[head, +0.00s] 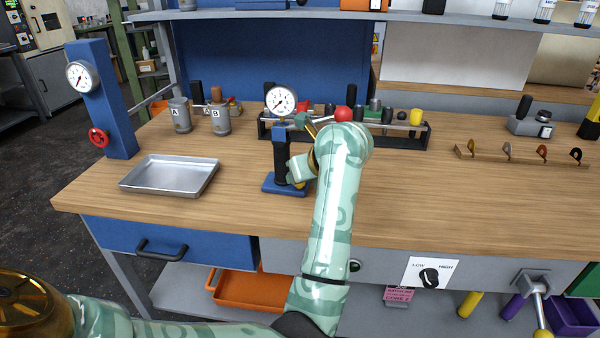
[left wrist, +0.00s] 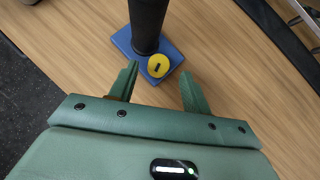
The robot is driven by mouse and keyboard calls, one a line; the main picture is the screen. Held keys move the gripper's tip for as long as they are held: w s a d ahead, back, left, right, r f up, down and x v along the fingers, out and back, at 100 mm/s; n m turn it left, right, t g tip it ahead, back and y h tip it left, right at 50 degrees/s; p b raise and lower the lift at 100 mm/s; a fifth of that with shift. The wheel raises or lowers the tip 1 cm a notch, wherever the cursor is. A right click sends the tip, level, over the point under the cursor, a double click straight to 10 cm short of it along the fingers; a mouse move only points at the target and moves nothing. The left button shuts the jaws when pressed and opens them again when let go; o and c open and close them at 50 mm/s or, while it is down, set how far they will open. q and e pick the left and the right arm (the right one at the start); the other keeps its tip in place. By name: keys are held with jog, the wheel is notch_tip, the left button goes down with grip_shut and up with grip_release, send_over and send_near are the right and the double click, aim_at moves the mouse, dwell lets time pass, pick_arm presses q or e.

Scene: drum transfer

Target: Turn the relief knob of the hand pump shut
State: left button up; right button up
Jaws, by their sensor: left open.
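The hand pump stands on the bench with a blue base (head: 272,185), a dark cylinder (head: 281,158), a pressure gauge (head: 281,100) and a lever with a red ball end (head: 343,114). Its yellow relief knob (left wrist: 159,66), with a dark slot mark, shows low on the pump in the left wrist view. My left gripper (left wrist: 160,73) is open, its fingertips on either side of the knob in the picture, with gaps visible on both sides. In the head view my left gripper (head: 298,170) is beside the pump's right side and largely covers the knob. My right gripper is not in view.
A metal tray (head: 170,176) lies left of the pump. A blue post (head: 105,105) with a gauge and red handwheel stands at far left. Canisters A (head: 180,115) and B (head: 220,119) and a black tool rack (head: 405,134) are behind.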

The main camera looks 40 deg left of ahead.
pick_arm(q)
jog(key=p+v, duration=0.5)
jog(key=v, duration=0.8)
jog(key=shift+p, duration=0.4)
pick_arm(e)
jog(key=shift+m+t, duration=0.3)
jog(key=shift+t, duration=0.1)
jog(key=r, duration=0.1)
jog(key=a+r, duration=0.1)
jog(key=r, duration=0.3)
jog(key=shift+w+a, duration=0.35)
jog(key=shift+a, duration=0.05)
pick_arm(q)
jog(key=shift+s+d+r, duration=0.1)
jog(key=shift+r, duration=0.05)
